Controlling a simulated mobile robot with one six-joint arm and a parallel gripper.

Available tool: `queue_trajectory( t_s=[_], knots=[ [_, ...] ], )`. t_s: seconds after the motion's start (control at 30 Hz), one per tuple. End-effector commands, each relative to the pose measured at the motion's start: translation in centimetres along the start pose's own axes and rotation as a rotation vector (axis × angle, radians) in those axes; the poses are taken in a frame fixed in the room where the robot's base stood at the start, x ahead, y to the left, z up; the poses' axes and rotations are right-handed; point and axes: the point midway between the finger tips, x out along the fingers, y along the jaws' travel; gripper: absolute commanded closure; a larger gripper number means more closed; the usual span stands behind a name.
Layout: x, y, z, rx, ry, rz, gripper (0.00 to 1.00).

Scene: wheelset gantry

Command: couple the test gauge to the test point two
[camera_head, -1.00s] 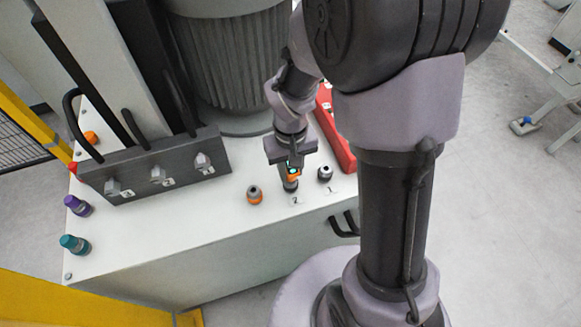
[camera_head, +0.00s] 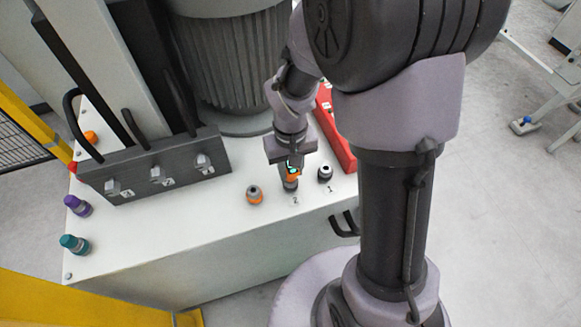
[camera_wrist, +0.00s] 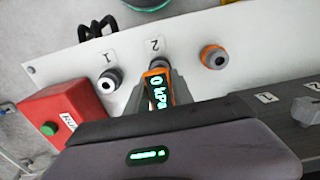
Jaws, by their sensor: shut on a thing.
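The test gauge (camera_wrist: 159,91) is a small orange-and-dark body with a lit green display reading 0 kPa. My gripper (camera_wrist: 157,98) is shut on it, one finger on each side. In the head view my gripper (camera_head: 291,158) holds the gauge (camera_head: 293,170) low over the white top. Test point two (camera_wrist: 157,63) is a grey fitting beside the label 2, mostly hidden behind the gauge. In the head view the gauge is in line with test point two (camera_head: 290,186). I cannot tell whether the gauge is seated on it or just above.
Test point one (camera_head: 325,174) stands close on the right, and an orange-collared fitting (camera_head: 254,195) on the left. A red box (camera_head: 335,135) lies behind. A dark valve block (camera_head: 155,170) and a ribbed motor (camera_head: 230,70) bound the white top (camera_head: 170,235). Its front is clear.

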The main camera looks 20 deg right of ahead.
Motion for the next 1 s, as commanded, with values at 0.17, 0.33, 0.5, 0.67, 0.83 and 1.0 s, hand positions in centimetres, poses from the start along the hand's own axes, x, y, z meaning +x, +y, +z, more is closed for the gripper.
queue_trajectory(
  t_s=[0.17,0.33,0.5,0.67,0.83,1.0],
  knots=[
    [-0.01,0.0,-0.01,0.0,0.0,0.0,1.0],
    [-0.01,0.0,-0.01,0.0,0.0,0.0,1.0],
    [0.0,0.0,-0.01,0.0,0.0,0.0,1.0],
    [0.23,0.0,0.0,0.0,0.0,0.0,1.0],
    [0.6,0.0,0.0,0.0,0.0,0.0,1.0],
    [0.84,0.0,-0.01,0.0,0.0,0.0,0.68]
  ],
)
